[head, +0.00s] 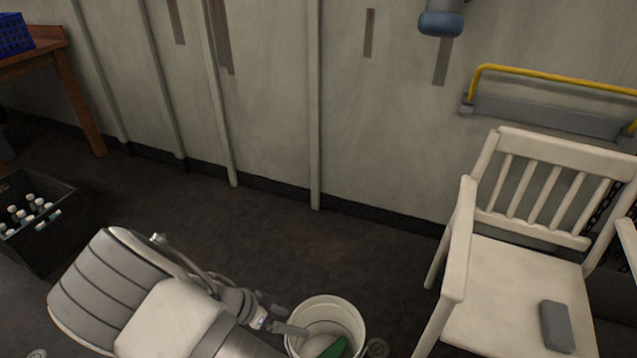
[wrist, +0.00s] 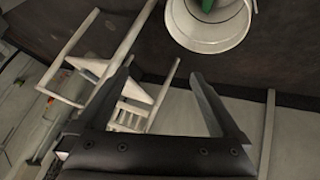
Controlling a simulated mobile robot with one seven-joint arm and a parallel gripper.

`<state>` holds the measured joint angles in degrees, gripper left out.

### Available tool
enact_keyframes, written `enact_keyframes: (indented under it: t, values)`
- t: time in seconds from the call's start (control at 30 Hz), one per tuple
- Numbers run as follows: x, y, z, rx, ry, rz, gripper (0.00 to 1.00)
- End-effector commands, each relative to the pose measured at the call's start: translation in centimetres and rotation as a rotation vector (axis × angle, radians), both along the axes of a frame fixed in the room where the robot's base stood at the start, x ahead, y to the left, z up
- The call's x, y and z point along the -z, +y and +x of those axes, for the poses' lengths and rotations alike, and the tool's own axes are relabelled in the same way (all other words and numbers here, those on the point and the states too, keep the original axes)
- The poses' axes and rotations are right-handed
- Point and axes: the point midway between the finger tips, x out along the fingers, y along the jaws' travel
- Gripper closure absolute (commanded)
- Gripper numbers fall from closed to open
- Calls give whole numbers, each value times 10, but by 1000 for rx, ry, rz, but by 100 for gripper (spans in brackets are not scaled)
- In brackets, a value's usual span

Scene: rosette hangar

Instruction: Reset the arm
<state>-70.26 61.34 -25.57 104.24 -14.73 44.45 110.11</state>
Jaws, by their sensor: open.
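My arm reaches in from the bottom of the head view, and my gripper (head: 290,328) is at the left rim of a white bucket. In the wrist view my gripper (wrist: 160,85) has its two fingers spread wide with nothing between them. The white bucket (head: 347,308) stands on the dark floor and holds something green and something pale. The bucket also shows at the top of the wrist view (wrist: 212,38), beyond the fingertips and apart from them.
A white slatted chair (head: 515,265) stands at the right with a grey block (head: 557,326) on its seat. A black crate (head: 35,225) of bottles sits at the left, near a wooden table (head: 75,95).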

Motion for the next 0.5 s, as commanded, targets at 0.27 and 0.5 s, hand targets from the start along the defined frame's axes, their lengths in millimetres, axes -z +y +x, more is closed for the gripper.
enact_keyframes:
  t: [0.27,0.5]
  values:
    - [-73,-17,10,-8,169,172,0]
    - [-135,-40,15,-74,255,326,0]
